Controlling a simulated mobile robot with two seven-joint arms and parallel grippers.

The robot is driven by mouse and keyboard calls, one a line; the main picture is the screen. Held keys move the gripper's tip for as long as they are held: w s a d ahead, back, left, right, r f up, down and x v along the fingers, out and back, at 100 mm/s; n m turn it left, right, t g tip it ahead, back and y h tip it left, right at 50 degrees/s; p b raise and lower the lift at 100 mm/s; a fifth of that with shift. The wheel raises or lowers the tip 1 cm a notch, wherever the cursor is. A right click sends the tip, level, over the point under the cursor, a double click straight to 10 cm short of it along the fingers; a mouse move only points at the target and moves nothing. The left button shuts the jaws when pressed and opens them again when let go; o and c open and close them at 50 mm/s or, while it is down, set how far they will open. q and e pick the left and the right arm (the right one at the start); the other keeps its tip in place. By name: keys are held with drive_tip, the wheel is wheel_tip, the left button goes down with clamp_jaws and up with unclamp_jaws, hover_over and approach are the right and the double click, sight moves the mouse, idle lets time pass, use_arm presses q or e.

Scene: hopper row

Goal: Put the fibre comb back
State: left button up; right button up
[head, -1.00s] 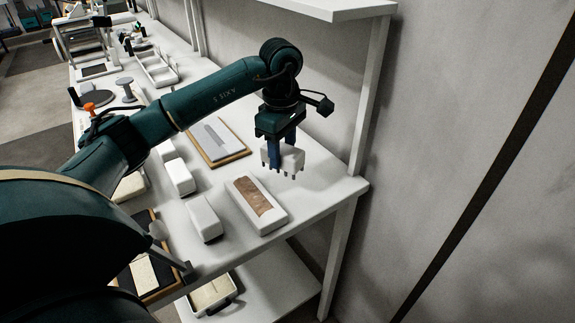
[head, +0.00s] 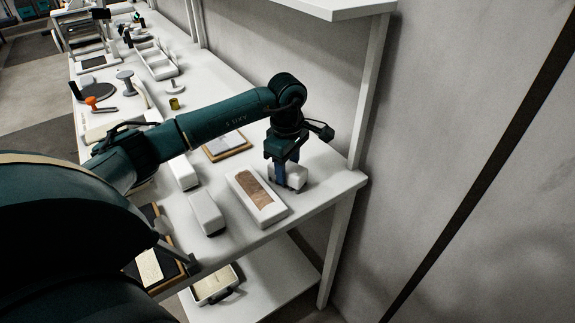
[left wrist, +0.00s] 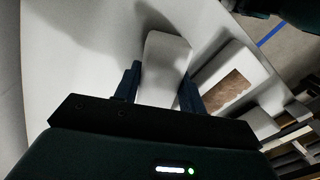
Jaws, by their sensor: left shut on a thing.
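The fibre comb, a pale block with short teeth beneath it in the earlier frame, is in my left gripper (head: 279,174). In the head view the comb (head: 296,177) is low over the white bench top, near its far right corner. Its teeth are hidden now, and I cannot tell whether it touches the bench. In the left wrist view the comb (left wrist: 166,58) sits between the two fingers of my left gripper (left wrist: 160,88), which is shut on it. My right gripper is not in view.
A white box with a brown top panel (head: 252,188) lies just left of the comb. A shelf post (head: 368,92) rises behind. The bench (head: 318,194) is bare right of the comb.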

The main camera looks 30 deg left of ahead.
sight(287, 166)
use_arm(q)
drive_tip(key=o, duration=1)
drive_tip(key=shift+o, duration=0.2)
wheel_tip(287, 166, up, 8)
drive_tip(key=shift+f+b, duration=0.1)
drive_tip(key=shift+b, duration=0.3)
